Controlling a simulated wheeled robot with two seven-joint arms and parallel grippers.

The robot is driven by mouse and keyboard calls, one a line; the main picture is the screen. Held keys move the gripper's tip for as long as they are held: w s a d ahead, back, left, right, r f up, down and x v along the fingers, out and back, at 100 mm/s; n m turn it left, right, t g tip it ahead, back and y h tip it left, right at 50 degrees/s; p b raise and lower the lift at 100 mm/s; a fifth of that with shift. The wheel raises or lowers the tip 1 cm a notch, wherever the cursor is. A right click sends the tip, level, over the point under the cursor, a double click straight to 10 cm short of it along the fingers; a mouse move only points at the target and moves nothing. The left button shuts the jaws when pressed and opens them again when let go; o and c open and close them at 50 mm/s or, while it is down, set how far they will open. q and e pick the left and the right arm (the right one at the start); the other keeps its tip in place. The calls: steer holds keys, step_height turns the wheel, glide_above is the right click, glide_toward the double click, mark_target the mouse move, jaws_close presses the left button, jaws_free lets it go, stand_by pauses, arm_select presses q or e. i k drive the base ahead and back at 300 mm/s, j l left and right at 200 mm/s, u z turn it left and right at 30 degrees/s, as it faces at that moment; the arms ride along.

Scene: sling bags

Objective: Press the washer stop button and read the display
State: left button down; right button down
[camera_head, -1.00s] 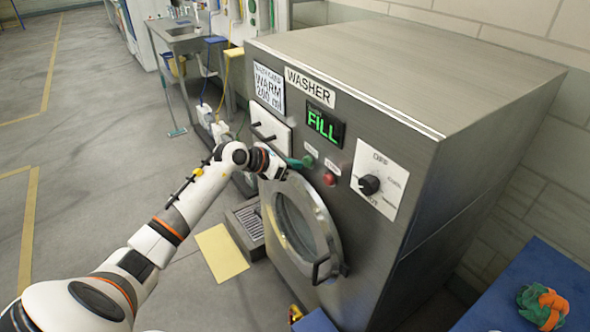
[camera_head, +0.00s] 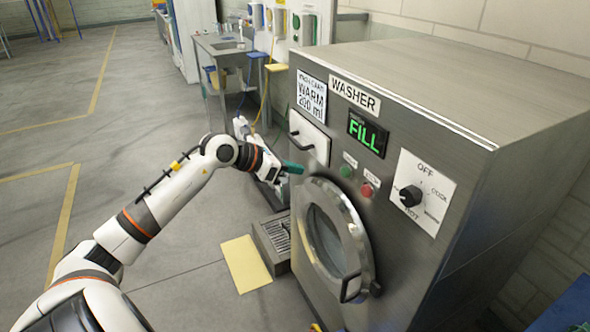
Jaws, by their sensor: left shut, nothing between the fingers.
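The washer (camera_head: 465,190) is a grey metal box with a round door (camera_head: 328,240) on its front. Its display (camera_head: 367,133) reads "FILL" in green. Below the display are a green button (camera_head: 345,171) and a red button (camera_head: 367,190), each under a small label too small to read. My left gripper (camera_head: 296,169), with green fingertips, is shut and empty. It is in front of the washer, left of the green button and apart from both buttons in the picture. My right gripper is not in view.
A dial (camera_head: 411,195) marked OFF is right of the buttons. A handled drawer (camera_head: 309,137) and a card (camera_head: 311,97) reading "WARM 200 ml" are on the left. A yellow mat (camera_head: 245,263) and a floor grate (camera_head: 273,238) lie below. The floor at left is open.

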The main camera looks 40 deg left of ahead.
mark_target(366, 191)
steer(key=u, duration=0.85)
